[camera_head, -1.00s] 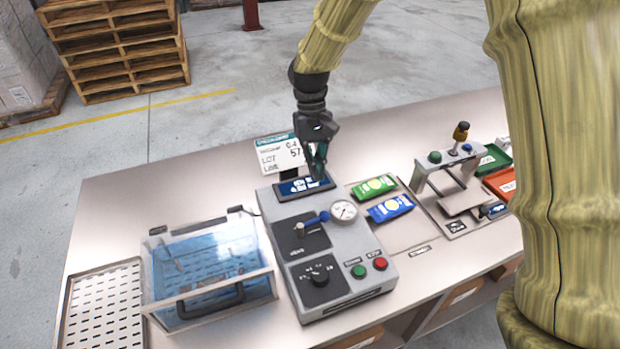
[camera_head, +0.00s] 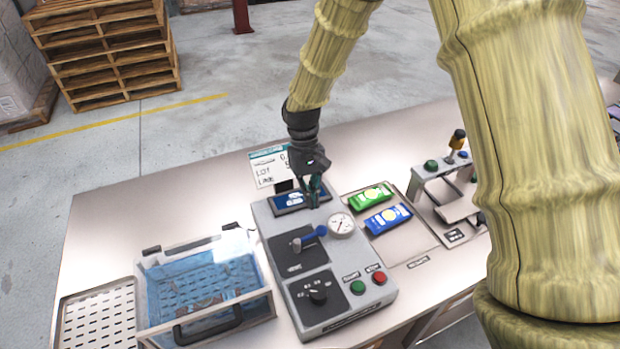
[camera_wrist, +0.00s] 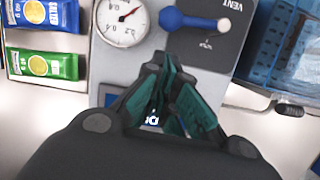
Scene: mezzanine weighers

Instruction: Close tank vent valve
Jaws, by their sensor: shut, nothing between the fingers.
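The vent valve is a blue-handled lever (camera_head: 309,237) on a dark plate on the grey control box (camera_head: 343,279). In the wrist view the blue lever (camera_wrist: 187,20) lies across the plate marked VENT, with a pale knob at its other end. My gripper (camera_head: 314,203) is shut and empty, above the back of the box near the small display (camera_head: 288,202). In the wrist view my gripper's fingertips (camera_wrist: 160,62) are close together, just short of the lever with a visible gap. The pressure gauge (camera_head: 341,225) is beside the lever; its needle shows in the wrist view (camera_wrist: 122,22).
A clear-lidded tank (camera_head: 205,285) of blue liquid stands left of the box. Green (camera_head: 371,196) and blue (camera_head: 388,217) packets lie right. A sign (camera_head: 268,167) stands behind.

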